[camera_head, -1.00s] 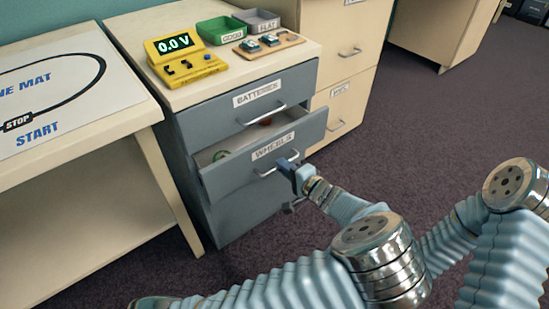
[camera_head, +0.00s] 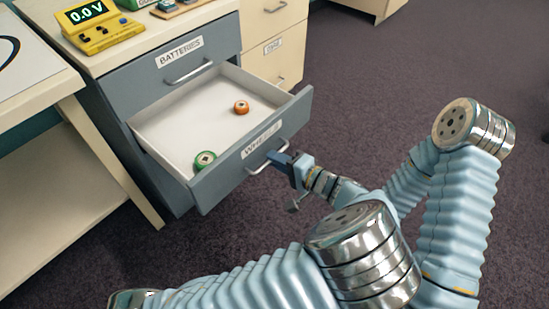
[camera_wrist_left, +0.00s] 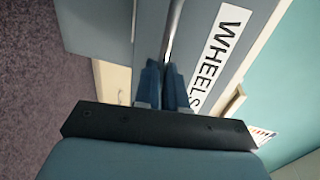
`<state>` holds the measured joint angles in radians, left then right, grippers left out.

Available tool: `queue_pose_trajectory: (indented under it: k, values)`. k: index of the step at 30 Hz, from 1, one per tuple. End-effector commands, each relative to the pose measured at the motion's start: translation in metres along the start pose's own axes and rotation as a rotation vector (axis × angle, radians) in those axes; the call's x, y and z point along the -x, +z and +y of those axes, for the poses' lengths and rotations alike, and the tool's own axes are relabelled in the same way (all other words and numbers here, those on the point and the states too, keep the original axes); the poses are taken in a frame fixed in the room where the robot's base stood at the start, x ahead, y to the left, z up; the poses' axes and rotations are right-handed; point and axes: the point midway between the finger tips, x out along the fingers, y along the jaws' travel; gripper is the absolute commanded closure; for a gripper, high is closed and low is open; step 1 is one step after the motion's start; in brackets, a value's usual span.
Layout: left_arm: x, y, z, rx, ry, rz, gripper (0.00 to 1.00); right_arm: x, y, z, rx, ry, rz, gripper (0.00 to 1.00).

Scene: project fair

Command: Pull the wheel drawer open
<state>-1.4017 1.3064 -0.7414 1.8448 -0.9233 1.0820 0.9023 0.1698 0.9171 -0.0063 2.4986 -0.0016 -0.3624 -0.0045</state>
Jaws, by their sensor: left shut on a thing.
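The wheel drawer (camera_head: 225,178) is grey with a white inside and a WHEELS label, and it stands well out of the cabinet. A green wheel (camera_head: 205,159) lies near its front left and an orange wheel (camera_head: 241,107) lies toward the back right. My left gripper (camera_head: 288,165) is shut on the drawer's metal handle (camera_head: 262,163) at its right end. In the left wrist view the fingers (camera_wrist_left: 163,85) close around the handle bar (camera_wrist_left: 172,35), beside the WHEELS label (camera_wrist_left: 217,55). My right gripper cannot be made out.
The closed BATTERIES drawer (camera_head: 168,68) is above. A yellow meter (camera_head: 97,24) reading 0.0 V stands on the cabinet top. A table (camera_head: 50,93) is at the left and a beige cabinet (camera_head: 274,45) behind. The dark carpet (camera_head: 390,75) at the right is clear.

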Motion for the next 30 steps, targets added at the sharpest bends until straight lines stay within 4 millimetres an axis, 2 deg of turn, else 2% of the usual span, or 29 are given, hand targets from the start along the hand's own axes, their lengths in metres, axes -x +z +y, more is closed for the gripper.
queue_pose_trajectory:
  k: [15,16,20,30]
  values:
    - [0.0003,0.0009,0.0010,-0.001,0.001,-0.003,1.00,-0.0008,0.0000,-0.0002,0.001,-0.001,0.000,0.61]
    - [0.0003,0.0009,0.0010,-0.001,0.001,-0.003,0.87,-0.0008,0.0000,-0.0002,0.001,-0.001,0.000,0.61]
    - [0.0004,0.0006,0.0008,0.000,0.001,-0.002,0.67,-0.0008,0.0000,-0.0001,0.001,-0.001,0.000,0.61]
    - [0.0010,-0.0004,-0.0003,0.001,0.000,-0.001,0.65,-0.0005,0.0000,-0.0002,0.001,-0.001,0.000,0.61]
